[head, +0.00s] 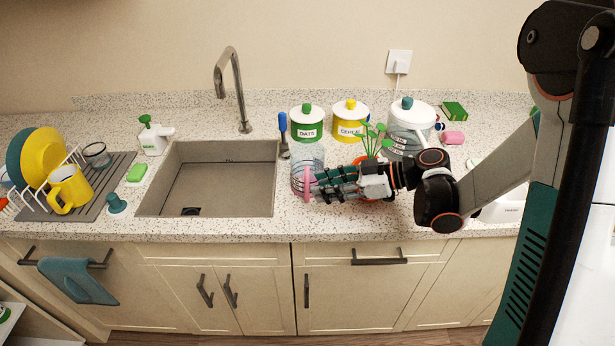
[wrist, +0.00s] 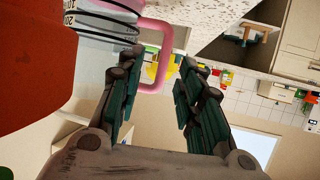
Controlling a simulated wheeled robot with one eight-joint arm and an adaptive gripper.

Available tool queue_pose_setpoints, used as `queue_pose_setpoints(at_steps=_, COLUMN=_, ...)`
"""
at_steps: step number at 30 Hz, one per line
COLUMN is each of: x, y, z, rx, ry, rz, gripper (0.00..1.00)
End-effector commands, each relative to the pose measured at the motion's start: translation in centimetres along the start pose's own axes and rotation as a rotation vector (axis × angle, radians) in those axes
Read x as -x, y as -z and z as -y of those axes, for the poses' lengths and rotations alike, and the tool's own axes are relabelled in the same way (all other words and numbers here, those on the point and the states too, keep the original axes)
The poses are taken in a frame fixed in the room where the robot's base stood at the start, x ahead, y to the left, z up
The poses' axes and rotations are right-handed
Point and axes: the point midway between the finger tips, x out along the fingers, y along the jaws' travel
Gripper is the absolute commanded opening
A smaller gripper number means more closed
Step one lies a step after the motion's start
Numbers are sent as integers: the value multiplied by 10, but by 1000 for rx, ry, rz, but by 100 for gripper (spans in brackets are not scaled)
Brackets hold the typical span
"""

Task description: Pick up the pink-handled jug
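The jug (head: 309,166) is clear with dark rings and stands on the counter right of the sink. Its pink handle (head: 307,183) faces the front right, beside my gripper (head: 322,183). In the wrist view the jug body (wrist: 104,20) is at the top left. The pink handle (wrist: 158,75) reaches down into the gap between the fingertips of my gripper (wrist: 160,78). The fingers are apart, with space between the handle and the right finger. The left finger overlaps the handle's edge in the picture; I cannot tell if they touch.
An orange pot (wrist: 35,60) with a green plant (head: 373,138) stands close beside my gripper. Behind are the oats canister (head: 307,130), the yellow-banded canister (head: 350,128) and a kettle-like vessel (head: 410,120). A blue-handled brush (head: 283,130) stands behind the jug. The sink (head: 215,180) is left.

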Motion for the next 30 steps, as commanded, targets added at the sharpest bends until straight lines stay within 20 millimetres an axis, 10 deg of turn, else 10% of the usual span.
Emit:
queue_pose_setpoints(at_steps=21, x=-53, y=-2, z=4, rx=-1, ry=0, rz=1, gripper=34)
queue_pose_setpoints(at_steps=26, x=-53, y=-2, z=4, rx=-1, ry=0, rz=1, gripper=0)
queue_pose_setpoints(at_steps=30, x=-53, y=-2, z=4, rx=-1, ry=0, rz=1, gripper=0)
